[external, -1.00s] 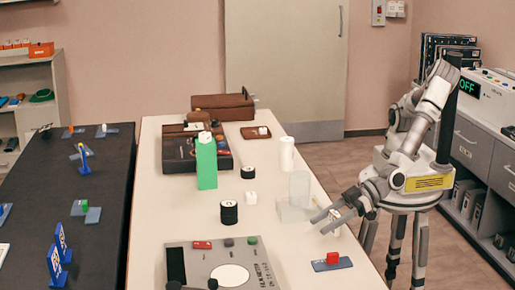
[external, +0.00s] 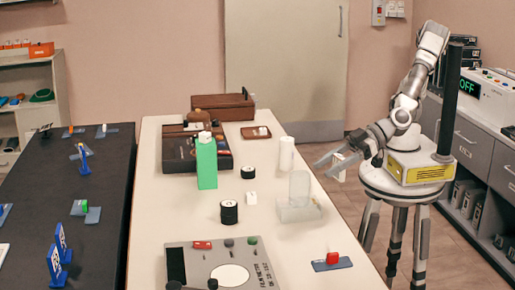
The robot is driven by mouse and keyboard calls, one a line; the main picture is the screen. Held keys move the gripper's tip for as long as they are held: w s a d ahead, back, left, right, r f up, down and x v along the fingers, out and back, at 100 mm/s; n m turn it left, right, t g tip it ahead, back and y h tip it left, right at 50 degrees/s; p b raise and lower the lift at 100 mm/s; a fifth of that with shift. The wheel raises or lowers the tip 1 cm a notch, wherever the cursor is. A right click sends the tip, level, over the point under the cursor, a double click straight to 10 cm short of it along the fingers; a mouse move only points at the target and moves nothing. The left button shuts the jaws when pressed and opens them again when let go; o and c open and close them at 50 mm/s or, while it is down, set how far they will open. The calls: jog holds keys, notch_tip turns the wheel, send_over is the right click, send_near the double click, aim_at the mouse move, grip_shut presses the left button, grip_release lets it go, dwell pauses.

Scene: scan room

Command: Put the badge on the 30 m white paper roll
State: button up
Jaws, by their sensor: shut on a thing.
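A plain white upright cylinder (external: 286,153), which looks like the white paper roll, stands on the pale table near its right edge; no length marking is readable. My gripper (external: 325,168) is just off the table's right edge, to the right of and slightly below the cylinder in the picture. It is shut on a small whitish piece (external: 338,171), which is probably the badge; its face is too small to read. The piece is held in the air, apart from the cylinder.
A clear stand (external: 300,194) is in front of the cylinder. Black rolls (external: 229,212), a white cube (external: 251,198) and a green carton (external: 206,162) stand farther left. A grey panel (external: 190,258) and a blue plate with a red block (external: 332,261) lie at the front.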

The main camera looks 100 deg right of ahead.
notch_tip(320, 180, up, 7)
jog(key=w+d+m+h+p, duration=0.2)
jog(key=w+d+h, duration=0.1)
jog(key=d, duration=0.7)
jog(key=w+d+m+h+p, duration=0.2)
jog(key=w+d+m+p, duration=0.1)
jog(key=d, duration=0.7)
jog(key=s+d+m+g+h+p, duration=0.2)
jog(key=d+m+h+p, duration=0.15)
jog(key=d, duration=1.05)
jog(key=s+d+m+g+h+p, duration=0.2)
jog(key=s+d+m+h, duration=0.15)
jog(key=d, duration=1.05)
notch_tip(320, 180, down, 13)
jog(key=b, duration=0.2)
jog(key=shift+w+d+f+n+b, duration=0.15)
jog(key=shift+w+d+n+b, duration=0.15)
jog(key=shift+w, duration=0.05)
